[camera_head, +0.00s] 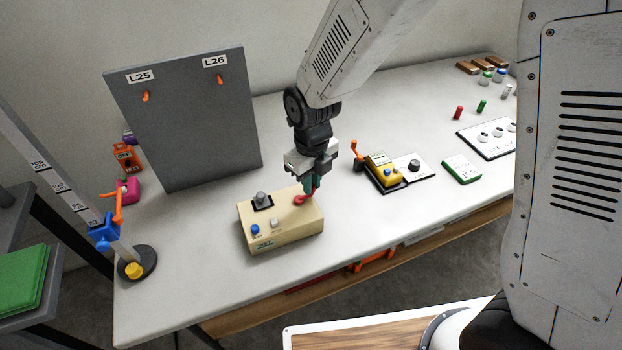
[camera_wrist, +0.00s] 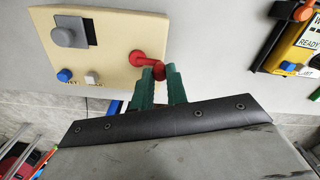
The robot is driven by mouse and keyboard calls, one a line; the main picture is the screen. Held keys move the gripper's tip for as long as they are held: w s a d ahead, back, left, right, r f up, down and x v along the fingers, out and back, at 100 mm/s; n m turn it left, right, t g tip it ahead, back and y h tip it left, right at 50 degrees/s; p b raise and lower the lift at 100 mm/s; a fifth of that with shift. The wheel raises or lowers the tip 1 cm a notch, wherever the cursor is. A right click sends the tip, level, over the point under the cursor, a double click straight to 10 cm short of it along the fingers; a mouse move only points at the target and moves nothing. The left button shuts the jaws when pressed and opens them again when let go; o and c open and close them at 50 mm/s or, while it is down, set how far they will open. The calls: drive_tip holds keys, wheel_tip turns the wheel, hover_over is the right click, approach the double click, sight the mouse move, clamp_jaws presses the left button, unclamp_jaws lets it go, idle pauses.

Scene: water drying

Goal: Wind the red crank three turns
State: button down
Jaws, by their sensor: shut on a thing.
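The red crank (camera_head: 302,199) sits on the right part of the top of a beige box (camera_head: 284,237) on the white table. In the wrist view the crank (camera_wrist: 137,58) reaches right from its hub on the box (camera_wrist: 90,25) to a red knob. My gripper (camera_head: 312,185) comes down from above. Its green fingers are shut on the crank's knob, as the wrist view shows (camera_wrist: 160,74). The fingers partly hide the knob. The box also carries a grey knob on a black plate, a blue button and a white button.
A dark upright panel (camera_head: 190,120) with orange hooks stands behind left. A yellow device (camera_head: 383,172) with an orange crank (camera_head: 357,150) stands to the right. A post with an orange handle (camera_head: 117,208) stands at the left. The table front is clear.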

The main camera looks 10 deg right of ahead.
idle(0.5)
drive_tip(key=c, duration=1.4)
unclamp_jaws()
wheel_tip(320, 180, up, 8)
drive_tip(key=shift+f, duration=0.1)
